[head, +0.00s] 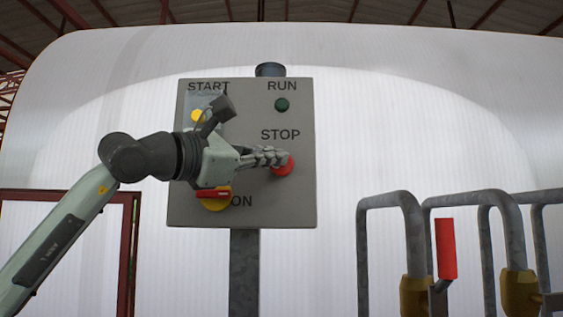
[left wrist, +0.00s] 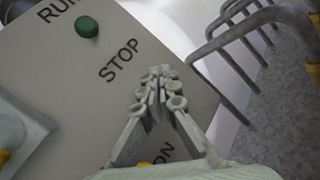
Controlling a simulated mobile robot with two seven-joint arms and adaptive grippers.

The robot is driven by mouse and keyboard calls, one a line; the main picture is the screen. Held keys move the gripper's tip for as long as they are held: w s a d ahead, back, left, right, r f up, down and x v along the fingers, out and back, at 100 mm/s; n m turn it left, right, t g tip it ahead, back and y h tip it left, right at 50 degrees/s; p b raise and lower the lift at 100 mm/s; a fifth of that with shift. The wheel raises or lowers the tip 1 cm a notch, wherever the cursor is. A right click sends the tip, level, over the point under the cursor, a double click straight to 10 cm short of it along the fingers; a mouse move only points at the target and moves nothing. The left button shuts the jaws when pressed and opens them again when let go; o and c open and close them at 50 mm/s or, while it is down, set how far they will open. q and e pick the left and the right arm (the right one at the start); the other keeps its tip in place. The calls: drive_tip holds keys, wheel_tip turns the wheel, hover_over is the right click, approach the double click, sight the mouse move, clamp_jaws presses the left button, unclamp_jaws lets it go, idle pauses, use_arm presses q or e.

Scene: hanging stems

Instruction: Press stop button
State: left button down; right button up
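The red stop button (head: 283,165) sits below the STOP label on the grey control box (head: 300,205) in the head view. My left gripper (head: 284,157) reaches in from the left, its fingertips at the button and overlapping its upper left part. I cannot tell whether they touch it. In the left wrist view the left gripper (left wrist: 160,72) has its fingertips together, with nothing seen between them. The fingers hide the button there; the STOP label (left wrist: 119,60) shows just beside them. My right gripper is in neither view.
The box also bears a green RUN lamp (head: 282,104), a yellow START button (head: 197,116) partly behind my arm, and a red and yellow ON switch (head: 214,199). A post (head: 244,270) holds the box. Grey pipe rails (head: 413,235) and a red lever (head: 446,248) stand at right.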

use_arm(q)
drive_tip(key=shift+w+a+f, duration=0.15)
drive_tip(key=shift+w+a, duration=0.05)
drive_tip(key=shift+w, duration=0.3)
drive_tip(key=shift+d+f+b, duration=0.15)
drive_tip(key=shift+f+b, duration=0.2)
drive_tip(key=shift+s+f+b, duration=0.3)
drive_tip(key=shift+s+b, duration=0.45)
drive_tip(key=shift+b, duration=0.05)
drive_tip(key=shift+s+d+r+b, duration=0.15)
drive_tip(key=shift+s+b, duration=0.15)
drive_tip(key=shift+s, duration=0.45)
drive_tip(key=shift+s+a+r+b, duration=0.15)
drive_tip(key=shift+s+b, duration=0.2)
drive_tip(key=shift+s, duration=0.35)
drive_tip(key=shift+s+d+r+b, duration=0.15)
drive_tip(key=shift+s+b, duration=0.15)
drive_tip(key=shift+s, duration=0.45)
